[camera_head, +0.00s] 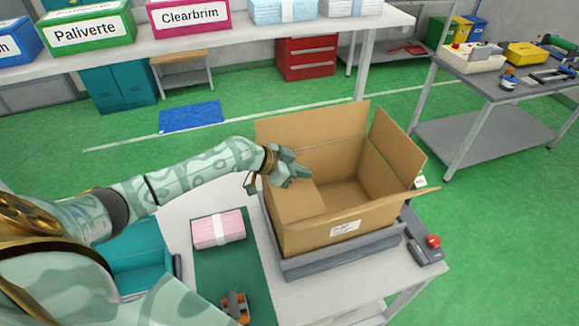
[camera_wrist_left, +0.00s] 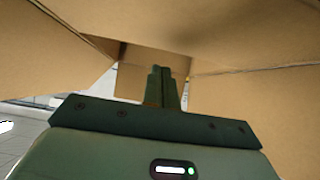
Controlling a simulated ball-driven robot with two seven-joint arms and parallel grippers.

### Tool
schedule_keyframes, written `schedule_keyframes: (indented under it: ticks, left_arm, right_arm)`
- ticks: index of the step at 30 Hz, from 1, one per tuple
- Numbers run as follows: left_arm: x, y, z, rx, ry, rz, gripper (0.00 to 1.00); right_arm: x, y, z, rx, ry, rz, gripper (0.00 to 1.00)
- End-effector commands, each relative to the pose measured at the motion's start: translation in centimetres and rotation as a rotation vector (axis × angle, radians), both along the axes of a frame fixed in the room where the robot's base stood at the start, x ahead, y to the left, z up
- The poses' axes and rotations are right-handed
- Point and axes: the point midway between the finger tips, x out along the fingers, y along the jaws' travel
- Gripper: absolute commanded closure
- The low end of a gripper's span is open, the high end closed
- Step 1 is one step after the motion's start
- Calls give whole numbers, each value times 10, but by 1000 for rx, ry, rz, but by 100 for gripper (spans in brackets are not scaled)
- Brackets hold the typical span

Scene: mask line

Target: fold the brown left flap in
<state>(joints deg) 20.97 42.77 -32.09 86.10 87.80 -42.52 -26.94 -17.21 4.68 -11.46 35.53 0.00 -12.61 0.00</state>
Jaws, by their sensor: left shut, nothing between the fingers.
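The open brown cardboard box (camera_head: 345,225) stands on a grey platform on the white table. Its left flap (camera_head: 292,200) leans inward over the box's left side, below my left gripper. My left gripper (camera_head: 303,173) is shut and empty, at the left flap's upper edge; I cannot tell whether it touches. In the left wrist view, the shut fingers (camera_wrist_left: 162,85) point into the box between cardboard panels. The back flap (camera_head: 310,125) and right flap (camera_head: 397,145) stand up. The front flap is hard to make out.
A pink packet (camera_head: 218,230) lies on a green mat left of the box. A teal bin (camera_head: 137,262) is at the left, partly behind my arm. A red-button device (camera_head: 432,242) stands right of the box.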

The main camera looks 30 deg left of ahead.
Motion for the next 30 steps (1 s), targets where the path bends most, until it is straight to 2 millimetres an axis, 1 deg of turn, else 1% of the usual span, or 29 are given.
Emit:
schedule_keyframes:
  ticks: [2, 5, 12, 15, 18, 21, 24, 30]
  left_arm:
    - [-5, 7, 4, 3, 0, 2, 100]
    - [-18, 18, 15, 6, 0, 0, 100]
    - [-60, 55, 52, 8, 4, 0, 100]
    - [-76, 68, 66, 8, 4, 0, 100]
    - [-87, 77, 77, 6, 5, -1, 100]
    - [-93, 83, 84, 3, 5, 1, 100]
    - [-96, 85, 89, 2, 2, 0, 100]
    - [-97, 86, 91, 0, 0, 0, 100]
  right_arm:
    - [0, 0, -1, 0, 0, 0, 64]
    - [0, 0, -1, 0, 0, 0, 64]
    - [0, 2, -8, 2, 1, -1, 64]
    - [0, 3, -11, 3, 1, -2, 64]
    - [0, 3, -12, 4, 1, -2, 64]
    - [0, 3, -13, 4, 1, -2, 64]
    - [0, 3, -13, 4, 1, -2, 64]
    - [0, 3, -13, 4, 1, -2, 64]
